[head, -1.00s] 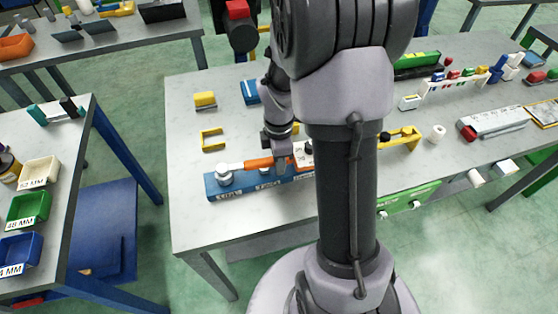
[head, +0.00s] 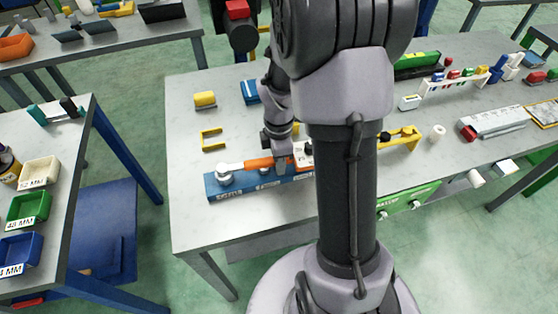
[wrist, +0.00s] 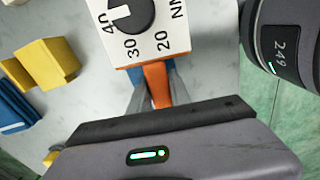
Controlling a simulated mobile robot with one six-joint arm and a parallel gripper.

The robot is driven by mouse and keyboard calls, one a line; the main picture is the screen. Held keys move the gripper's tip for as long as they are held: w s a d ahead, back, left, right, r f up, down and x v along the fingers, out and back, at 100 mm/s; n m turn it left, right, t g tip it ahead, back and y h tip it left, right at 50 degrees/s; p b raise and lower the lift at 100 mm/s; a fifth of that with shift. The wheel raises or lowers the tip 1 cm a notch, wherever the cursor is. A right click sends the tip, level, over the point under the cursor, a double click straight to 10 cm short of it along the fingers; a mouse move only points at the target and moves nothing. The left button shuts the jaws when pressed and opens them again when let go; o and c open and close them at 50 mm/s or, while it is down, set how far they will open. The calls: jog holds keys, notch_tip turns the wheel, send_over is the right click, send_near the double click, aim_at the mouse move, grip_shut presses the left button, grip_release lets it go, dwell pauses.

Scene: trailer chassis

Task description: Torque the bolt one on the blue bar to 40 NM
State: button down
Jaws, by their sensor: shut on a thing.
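The blue bar (head: 290,181) lies along the front left of the middle table, with pale bolts along its top. The torque wrench has an orange handle (head: 259,163), a silver head (head: 225,176) at the bar's left end, and a white dial box (head: 303,154) at the right. The head sits over the leftmost bolt; its exact seating is too small to tell. My gripper (head: 283,164) is shut on the orange handle, which shows between the fingers in the wrist view (wrist: 158,86). There the dial's pointer (wrist: 122,13) points toward 40. The other bolts are partly hidden.
Behind the bar lie a yellow bracket (head: 212,139) and a yellow block (head: 205,99). More yellow parts (head: 404,138) and a white cylinder (head: 438,132) lie to the right. My arm hides the bar's right end. The table front left is clear.

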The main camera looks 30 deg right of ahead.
dwell(0.3)
jog(key=shift+s+a+m+b, duration=0.2)
jog(key=shift+s+a+m, duration=0.1)
jog(key=shift+s+m, duration=0.25)
jog(key=shift+s+a+m+b, duration=0.15)
jog(key=shift+s+a+m, duration=0.1)
jog(key=shift+s+m, duration=0.25)
jog(key=shift+s+a+m+b, duration=0.35)
jog(key=shift+s+a+m, duration=0.35)
jog(key=shift+s+m, duration=0.25)
jog(key=shift+s+a+m+b, duration=0.4)
jog(key=shift+s+a+m, duration=0.4)
jog(key=shift+s+a, duration=0.1)
